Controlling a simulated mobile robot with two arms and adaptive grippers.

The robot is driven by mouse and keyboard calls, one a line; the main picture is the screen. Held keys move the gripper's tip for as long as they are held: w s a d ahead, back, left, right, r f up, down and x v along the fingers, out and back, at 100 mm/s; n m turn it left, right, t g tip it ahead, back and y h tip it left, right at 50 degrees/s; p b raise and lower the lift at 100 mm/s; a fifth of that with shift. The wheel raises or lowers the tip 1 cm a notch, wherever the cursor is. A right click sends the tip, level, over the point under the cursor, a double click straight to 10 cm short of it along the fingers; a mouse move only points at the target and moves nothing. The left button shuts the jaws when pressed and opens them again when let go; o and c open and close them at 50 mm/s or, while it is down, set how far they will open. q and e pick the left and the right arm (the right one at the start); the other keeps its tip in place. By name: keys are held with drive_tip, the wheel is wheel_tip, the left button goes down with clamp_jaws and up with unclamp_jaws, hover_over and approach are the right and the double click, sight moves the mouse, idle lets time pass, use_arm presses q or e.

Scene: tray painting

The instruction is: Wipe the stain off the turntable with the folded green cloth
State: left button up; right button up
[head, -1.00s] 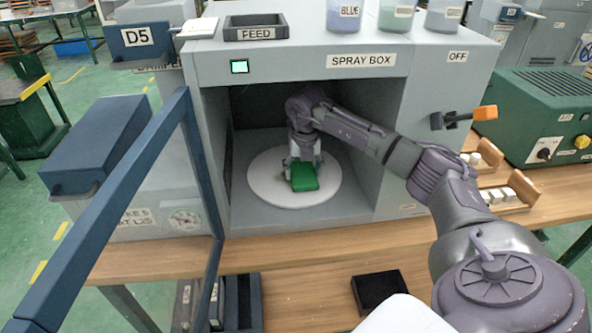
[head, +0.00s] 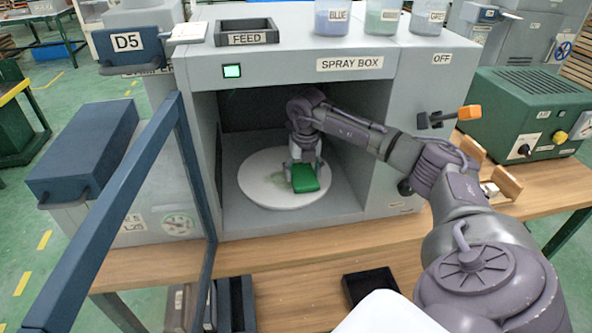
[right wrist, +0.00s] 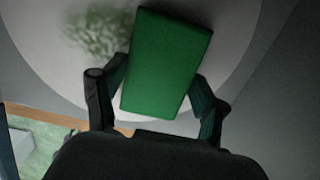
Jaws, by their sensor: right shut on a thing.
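The white round turntable (head: 262,190) lies inside the open spray box (head: 395,150). My right gripper (head: 304,168) is inside the box, shut on the folded green cloth (head: 305,180) over the right part of the turntable. In the right wrist view the cloth (right wrist: 166,62) sits between the two fingers (right wrist: 157,88), slightly tilted. A mottled green stain (right wrist: 95,34) shows on the turntable to the left of the cloth. In the head view the stain (head: 276,178) is a faint green patch left of the gripper. Whether the cloth touches the surface I cannot tell. My left gripper is not in view.
The box's side walls and roof close in around my right arm. A blue-framed door (head: 190,165) stands open at the left. An orange-tipped lever (head: 468,112) sticks out at the right. A black tray (head: 370,286) lies on the wooden bench (head: 290,262) in front.

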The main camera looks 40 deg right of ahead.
drive_tip(key=shift+w+r+p, duration=0.2)
drive_tip(key=shift+r+p, duration=0.3)
drive_tip(key=shift+r, duration=0.3)
drive_tip(key=shift+f, duration=0.1)
drive_tip(key=shift+w+a, duration=0.1)
